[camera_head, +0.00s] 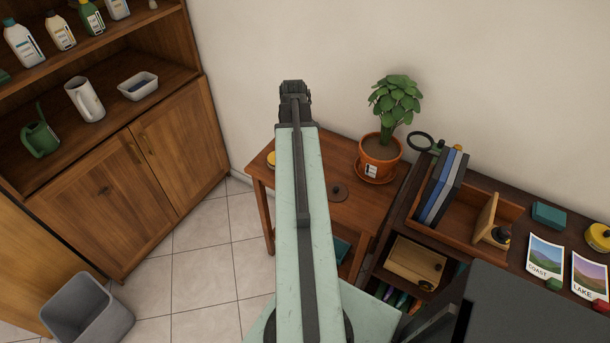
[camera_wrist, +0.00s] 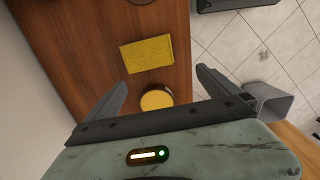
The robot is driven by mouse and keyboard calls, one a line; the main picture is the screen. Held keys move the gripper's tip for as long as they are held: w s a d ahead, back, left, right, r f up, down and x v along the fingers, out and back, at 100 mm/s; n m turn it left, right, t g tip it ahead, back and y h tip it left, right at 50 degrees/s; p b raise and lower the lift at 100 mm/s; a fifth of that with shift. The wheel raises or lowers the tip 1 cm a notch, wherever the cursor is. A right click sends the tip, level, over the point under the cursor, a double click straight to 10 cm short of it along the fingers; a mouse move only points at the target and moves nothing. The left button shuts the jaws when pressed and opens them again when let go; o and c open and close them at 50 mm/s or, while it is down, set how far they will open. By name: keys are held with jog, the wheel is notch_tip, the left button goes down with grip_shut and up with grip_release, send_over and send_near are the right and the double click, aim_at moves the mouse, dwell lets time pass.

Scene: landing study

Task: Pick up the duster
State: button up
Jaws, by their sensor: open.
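The duster looks to be the flat yellow rectangular cloth (camera_wrist: 146,55) lying on the small wooden table (camera_wrist: 100,40) in the wrist view. In the head view I cannot see it; my arm covers that part of the table. My gripper (camera_wrist: 161,77) is open and empty above the table, its fingers spread to either side below the cloth in the wrist view. It also shows from behind in the head view (camera_head: 294,88). A round yellow-topped tin (camera_wrist: 156,99) shows between the fingers, nearer the palm than the cloth.
The tin also shows at the table's left edge in the head view (camera_head: 271,158). A dark shelf unit (camera_head: 400,235) stands right, a wooden cabinet (camera_head: 120,190) left. A grey bin (camera_head: 85,310) sits on the floor.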

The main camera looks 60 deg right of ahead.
jog(key=shift+s+d, duration=0.9)
jog(key=shift+s, duration=0.15)
notch_tip(320, 180, down, 3)
jog(key=b, duration=0.3)
notch_tip(320, 180, down, 5)
jog(key=b, duration=0.5)
jog(key=shift+s+d+f, duration=0.1)
jog(key=shift+s+f, duration=0.05)
jog(key=shift+r, duration=0.2)
jog(key=c, duration=1.2)
jog(key=shift+o, duration=0.2)
notch_tip(320, 180, up, 10)
jog(key=p, duration=1)
